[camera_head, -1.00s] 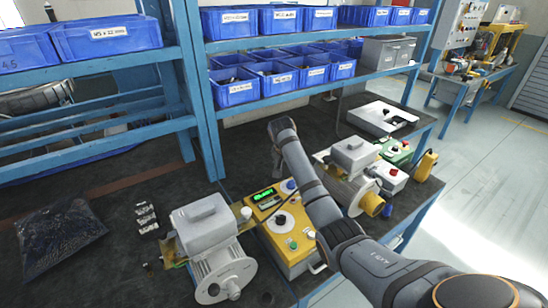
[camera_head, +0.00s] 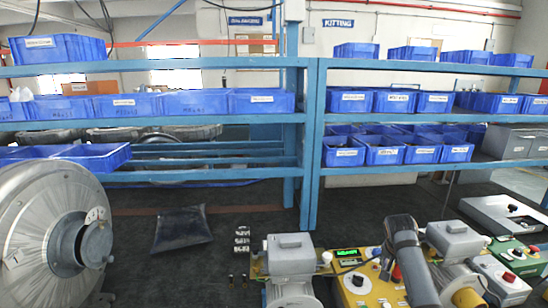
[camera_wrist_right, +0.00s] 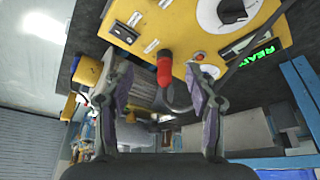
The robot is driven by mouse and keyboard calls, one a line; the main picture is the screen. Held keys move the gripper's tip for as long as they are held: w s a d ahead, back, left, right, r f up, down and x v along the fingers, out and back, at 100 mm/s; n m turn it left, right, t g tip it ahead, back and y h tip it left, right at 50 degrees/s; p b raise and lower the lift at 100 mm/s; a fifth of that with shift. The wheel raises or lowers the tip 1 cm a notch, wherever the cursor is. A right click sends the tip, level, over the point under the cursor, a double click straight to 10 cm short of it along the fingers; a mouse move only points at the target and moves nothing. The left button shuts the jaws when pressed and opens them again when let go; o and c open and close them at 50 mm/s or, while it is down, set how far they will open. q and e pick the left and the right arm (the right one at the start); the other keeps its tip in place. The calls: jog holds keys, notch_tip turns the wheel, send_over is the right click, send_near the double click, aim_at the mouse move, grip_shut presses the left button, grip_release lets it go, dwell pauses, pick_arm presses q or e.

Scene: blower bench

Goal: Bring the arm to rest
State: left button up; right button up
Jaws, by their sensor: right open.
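My right arm (camera_head: 408,255) rises from the bottom edge in the head view, in front of the yellow tester. Its gripper is not clearly visible there. In the right wrist view, my right gripper (camera_wrist_right: 155,75) is open, with its two fingers well apart. A red-and-black piece with a grey curved part (camera_wrist_right: 164,70) shows between the fingers, by the edge of the yellow tester (camera_wrist_right: 178,25). I see no grip on it. My left gripper is not in view.
The yellow tester (camera_head: 357,290) has a green-lit display. A grey blower (camera_head: 290,262) stands left of it, another unit (camera_head: 455,243) right. A large grey blower (camera_head: 50,235) is at far left. Blue shelving (camera_head: 312,150) with bins stands behind. Dark bench is bare around the black bag (camera_head: 182,228).

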jog(key=s+a+f, duration=0.1)
jog(key=f, duration=0.1)
jog(key=s+a+f+n, duration=0.1)
jog(key=f, duration=0.1)
jog(key=s+f+n, duration=0.1)
jog(key=shift+s+a+f, duration=0.4)
jog(key=s+a+f+n+y, duration=0.15)
jog(key=s+a+n, duration=0.3)
jog(key=s, duration=0.95)
jog(key=s+a+f+n+y, duration=0.1)
jog(key=s+a+f+n, duration=0.4)
jog(key=s, duration=0.9)
notch_tip(320, 180, down, 23)
jog(key=s+d+m, duration=0.2)
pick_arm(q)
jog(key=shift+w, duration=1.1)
pick_arm(e)
jog(key=s+f+g, duration=0.1)
jog(key=s+f, duration=1.6)
jog(key=s, duration=0.1)
jog(key=shift+s+d+g, duration=0.35)
jog(key=shift+g, duration=0.05)
